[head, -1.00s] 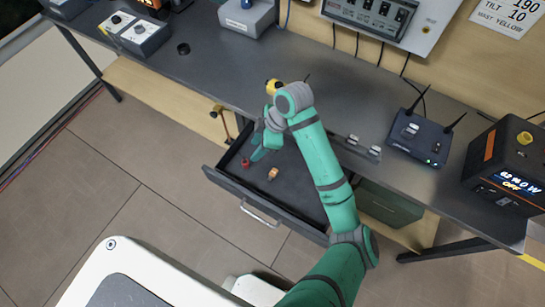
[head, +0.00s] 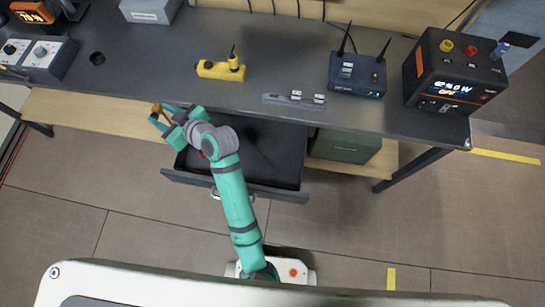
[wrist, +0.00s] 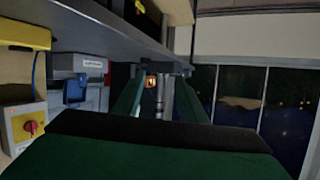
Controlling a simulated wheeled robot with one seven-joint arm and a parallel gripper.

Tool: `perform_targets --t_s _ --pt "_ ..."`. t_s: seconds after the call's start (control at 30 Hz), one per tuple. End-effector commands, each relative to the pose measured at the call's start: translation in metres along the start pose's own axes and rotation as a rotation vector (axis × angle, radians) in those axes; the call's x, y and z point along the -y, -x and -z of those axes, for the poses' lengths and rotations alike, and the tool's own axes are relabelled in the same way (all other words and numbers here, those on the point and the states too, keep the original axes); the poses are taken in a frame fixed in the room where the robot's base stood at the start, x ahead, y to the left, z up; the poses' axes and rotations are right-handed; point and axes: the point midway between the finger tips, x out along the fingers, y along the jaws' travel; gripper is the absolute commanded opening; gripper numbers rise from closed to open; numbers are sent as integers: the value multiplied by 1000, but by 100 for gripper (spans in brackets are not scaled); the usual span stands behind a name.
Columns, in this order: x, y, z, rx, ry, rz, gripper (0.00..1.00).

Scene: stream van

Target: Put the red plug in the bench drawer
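The bench drawer (head: 282,160) is pulled out under the bench in the head view. A small red piece (head: 203,155), which looks like the red plug, shows inside the drawer at its left, partly hidden by my arm. My gripper (head: 163,116) is at the bench's front edge, left of and beyond the drawer. Its green fingers stand apart in the wrist view (wrist: 158,100), and I see nothing held between them. The small orange-brown item seen earlier in the drawer is hidden now, likely behind my arm.
A yellow device (head: 220,70), a grey strip (head: 293,99), a router (head: 356,78) and a black power box (head: 452,75) stand on the bench (head: 285,45). A green box (head: 345,146) sits below, right of the drawer. A brown fitting (head: 157,108) is beside my fingers.

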Motion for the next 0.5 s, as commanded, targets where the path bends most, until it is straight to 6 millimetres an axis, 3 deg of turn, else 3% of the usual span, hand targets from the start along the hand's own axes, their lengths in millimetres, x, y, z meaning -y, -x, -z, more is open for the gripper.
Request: perform_targets --t_s 0.27,0.5 --pt "-17 42 -42 -131 -284 -285 38" --pt "-22 109 -102 -181 -439 -543 38"
